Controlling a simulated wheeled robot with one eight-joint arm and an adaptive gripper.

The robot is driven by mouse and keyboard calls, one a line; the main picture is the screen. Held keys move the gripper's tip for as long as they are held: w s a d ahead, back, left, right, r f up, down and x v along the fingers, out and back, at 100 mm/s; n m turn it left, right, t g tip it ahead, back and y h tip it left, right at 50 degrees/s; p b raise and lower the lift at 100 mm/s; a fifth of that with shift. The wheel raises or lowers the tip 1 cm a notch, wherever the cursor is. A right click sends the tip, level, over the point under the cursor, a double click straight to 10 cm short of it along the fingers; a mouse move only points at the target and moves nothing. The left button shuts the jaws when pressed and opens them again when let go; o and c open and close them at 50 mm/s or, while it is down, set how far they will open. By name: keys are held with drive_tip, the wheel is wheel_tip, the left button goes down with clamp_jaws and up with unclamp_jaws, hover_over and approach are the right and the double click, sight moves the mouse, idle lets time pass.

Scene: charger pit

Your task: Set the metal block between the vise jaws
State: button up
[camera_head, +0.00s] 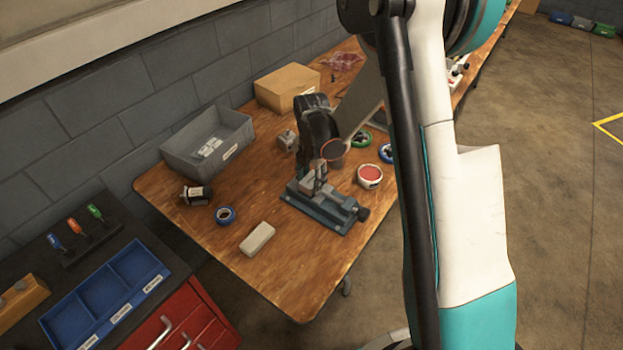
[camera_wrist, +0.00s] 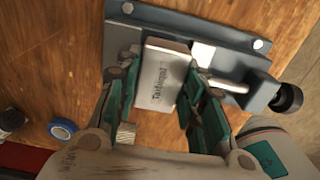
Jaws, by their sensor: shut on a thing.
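The metal block (camera_wrist: 164,70) is a pale grey, rectangular piece with printed lettering. In the wrist view it sits between the teal and grey fingers of my gripper (camera_wrist: 163,85), which is shut on it. The blue-grey vise (camera_head: 325,209) stands on the wooden bench, and my gripper (camera_head: 320,170) is over its middle. The vise also shows in the wrist view (camera_wrist: 150,14), with its screw and black knob at the right. The block overlaps the jaw area there. I cannot tell whether it touches the vise, because the fingers hide its lower part.
A grey bin (camera_head: 208,143) and a cardboard box (camera_head: 287,87) stand along the bench's wall side. A pale bar (camera_head: 258,239) and a blue tape roll (camera_head: 225,215) lie left of the vise.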

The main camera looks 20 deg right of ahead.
sight(311, 179)
drive_tip(key=shift+f, duration=0.2)
drive_tip(key=o, duration=1.3)
drive_tip(key=shift+o, duration=0.2)
wheel_tip(311, 179, up, 12)
